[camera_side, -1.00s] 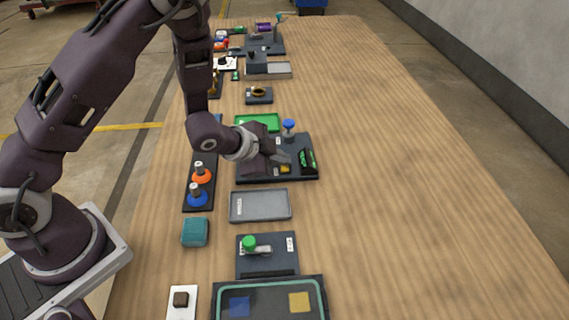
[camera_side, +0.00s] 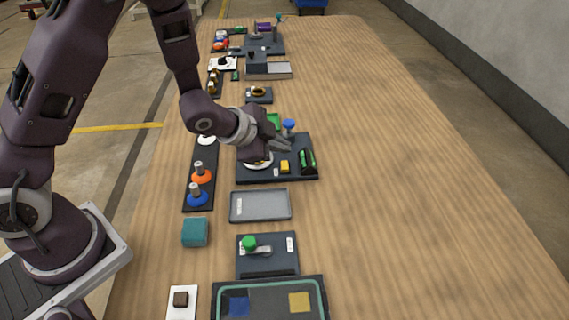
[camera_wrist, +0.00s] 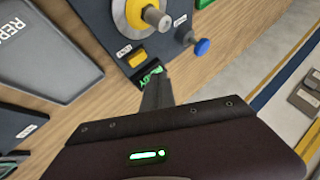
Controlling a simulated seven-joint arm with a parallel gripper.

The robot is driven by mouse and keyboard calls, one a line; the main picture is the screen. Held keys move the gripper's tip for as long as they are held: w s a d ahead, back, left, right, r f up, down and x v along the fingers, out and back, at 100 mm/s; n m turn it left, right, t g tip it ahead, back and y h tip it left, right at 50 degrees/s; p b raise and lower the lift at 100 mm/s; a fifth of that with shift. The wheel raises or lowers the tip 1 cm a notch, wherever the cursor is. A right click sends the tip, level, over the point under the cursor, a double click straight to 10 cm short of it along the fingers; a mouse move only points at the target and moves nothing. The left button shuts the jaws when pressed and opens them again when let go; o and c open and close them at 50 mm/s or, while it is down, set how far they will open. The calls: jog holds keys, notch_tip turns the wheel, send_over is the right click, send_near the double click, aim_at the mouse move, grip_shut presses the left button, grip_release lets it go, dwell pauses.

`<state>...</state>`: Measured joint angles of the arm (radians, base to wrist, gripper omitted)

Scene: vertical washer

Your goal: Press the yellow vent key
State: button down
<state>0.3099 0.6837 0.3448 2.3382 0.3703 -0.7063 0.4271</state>
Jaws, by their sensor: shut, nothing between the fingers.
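The yellow vent key (camera_side: 285,166) is a small block on a dark panel (camera_side: 268,177). It also shows in the wrist view (camera_wrist: 137,58), beside a label and just off the fingertips. My gripper (camera_side: 287,147) is shut and empty, above the panel and behind the key in the side view, apart from it. In the wrist view its shut fingers (camera_wrist: 157,85) point at the panel and partly cover a green display. A round dial (camera_side: 258,163) and a blue knob (camera_side: 289,125) are on the same panel; the dial is partly hidden by my gripper in the side view.
A grey tray (camera_side: 260,205) lies in front, with a green-knobbed plate (camera_side: 283,265) nearer. The table's right side (camera_side: 410,180) is clear.

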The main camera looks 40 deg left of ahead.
jog(key=shift+r, duration=1.4)
jog(key=s+a+r+n+g+y, duration=0.1)
jog(key=s+a+r+n, duration=0.15)
jog(key=s+r, duration=0.35)
jog(key=s+a+r+n+y, duration=0.15)
jog(key=s+r+n, duration=0.25)
jog(key=r, duration=0.4)
jog(key=s+r+n+g+h, duration=0.1)
jog(key=s+r+n+g, duration=0.1)
jog(key=s, duration=1.7)
jog(key=shift+d+r+n, duration=0.25)
jog(key=shift+r+n, duration=0.45)
jog(key=shift+n, duration=0.45)
